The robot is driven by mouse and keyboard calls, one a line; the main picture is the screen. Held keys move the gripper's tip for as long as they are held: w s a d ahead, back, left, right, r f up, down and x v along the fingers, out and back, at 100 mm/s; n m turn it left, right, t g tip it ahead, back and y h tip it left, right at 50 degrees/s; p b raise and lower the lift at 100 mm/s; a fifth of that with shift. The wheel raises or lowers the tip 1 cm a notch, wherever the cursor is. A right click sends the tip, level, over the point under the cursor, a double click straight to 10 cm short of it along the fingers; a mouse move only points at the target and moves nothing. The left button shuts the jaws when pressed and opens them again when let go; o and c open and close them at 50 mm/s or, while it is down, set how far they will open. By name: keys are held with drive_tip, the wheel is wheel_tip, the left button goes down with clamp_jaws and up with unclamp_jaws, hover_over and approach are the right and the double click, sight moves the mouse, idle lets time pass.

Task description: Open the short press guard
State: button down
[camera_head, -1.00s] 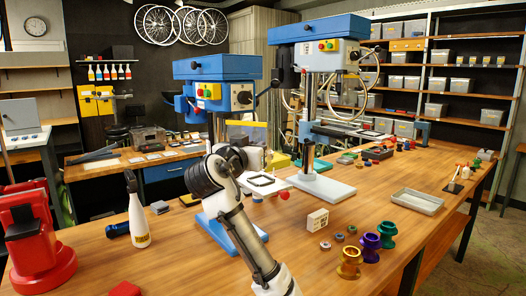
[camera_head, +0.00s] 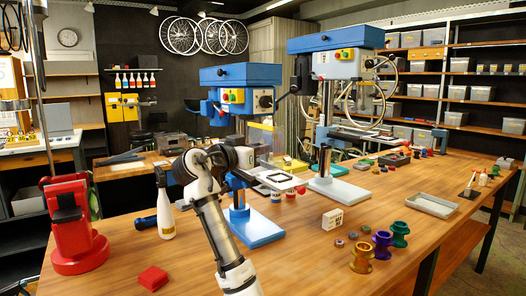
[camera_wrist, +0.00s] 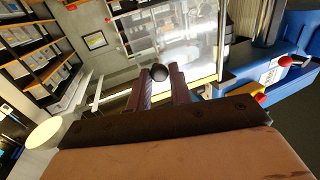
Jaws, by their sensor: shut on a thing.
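The short drill press (camera_head: 236,75) has a blue head and blue base and stands on the wooden bench, left of the taller press. Its guard (camera_head: 262,138) is a clear panel below the head, with a yellowish edge. In the wrist view the clear guard (camera_wrist: 195,58) rises beyond my fingers, and a dark round knob (camera_wrist: 159,72) sits between the fingertips. My gripper (camera_wrist: 161,80) is shut on this knob. In the head view my gripper (camera_head: 246,157) is beside the guard, and its fingertips are hard to make out.
The taller press (camera_head: 335,60) stands just right. A spray bottle (camera_head: 165,215) and red device (camera_head: 72,230) are to the left. Coloured spools (camera_head: 382,245), a white block (camera_head: 332,219) and a grey tray (camera_head: 432,205) lie right. The front middle of the bench is mostly clear.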

drive_tip(key=shift+s+a+r, duration=0.1)
drive_tip(key=shift+a+r, duration=0.1)
drive_tip(key=shift+a, duration=0.65)
drive_tip(key=shift+a+r, duration=0.1)
drive_tip(key=shift+a, duration=0.05)
drive_tip(key=c, duration=1.7)
unclamp_jaws()
drive_tip(key=o, duration=0.4)
drive_tip(key=shift+w+a+f, duration=0.2)
drive_tip(key=shift+a, duration=0.05)
drive_tip(key=shift+d+f, duration=0.1)
drive_tip(key=shift+d, duration=0.3)
drive_tip(key=shift+s, duration=0.1)
